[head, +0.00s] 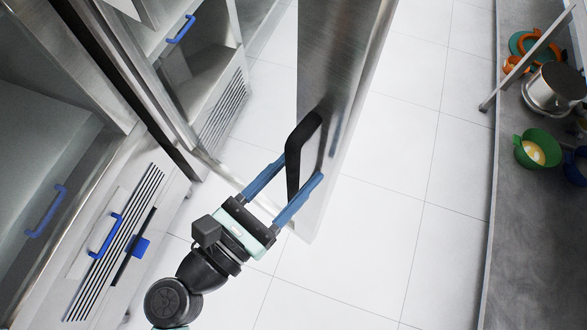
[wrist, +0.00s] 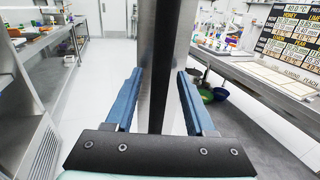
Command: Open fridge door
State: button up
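The fridge door (head: 340,70) is a tall steel panel. In the head view it stands swung out from the steel cabinet frame (head: 150,95), over the white floor. Its black curved handle (head: 293,160) is on the face toward my arm. My gripper (head: 303,167) has two blue fingers, spread wide on either side of the handle's lower part, with gaps visible. In the wrist view the door edge and dark handle form a vertical bar (wrist: 150,60) between the open fingers (wrist: 160,75). Whether a finger touches the handle cannot be told.
Cabinets with blue handles (head: 104,236) and slotted vents stand at left.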

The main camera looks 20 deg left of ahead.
jog(key=shift+f, duration=0.1)
dwell(0.4)
jog(key=shift+s+a, duration=0.2)
jog(key=shift+s, duration=0.1)
jog(key=b+v, duration=0.4)
jog(key=v, duration=0.8)
jog(key=shift+s, duration=0.15)
